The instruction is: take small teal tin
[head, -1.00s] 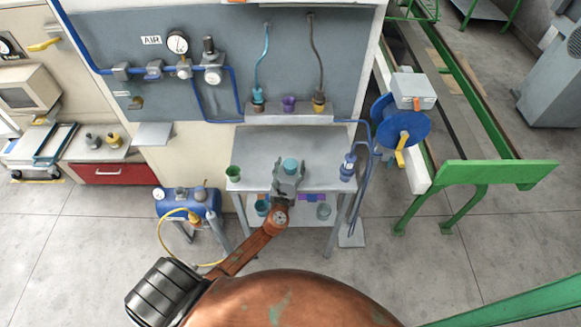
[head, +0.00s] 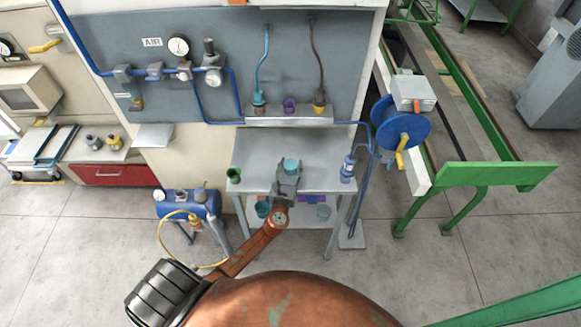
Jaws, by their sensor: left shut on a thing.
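The small teal tin (head: 292,164) is at the middle of the grey metal table (head: 265,146), near its front half. My left gripper (head: 290,172) reaches over the table's front edge from below and is shut on the tin. The fingers cover the tin's lower front side; its round top shows. I cannot tell whether the tin still touches the table top. My right gripper is not in view.
A green cup (head: 234,175) stands at the table's front left corner and a blue bottle (head: 348,168) at its front right. A shelf (head: 289,114) behind holds a purple cup (head: 289,105) between two hose-end pieces. The lower shelf holds more cups.

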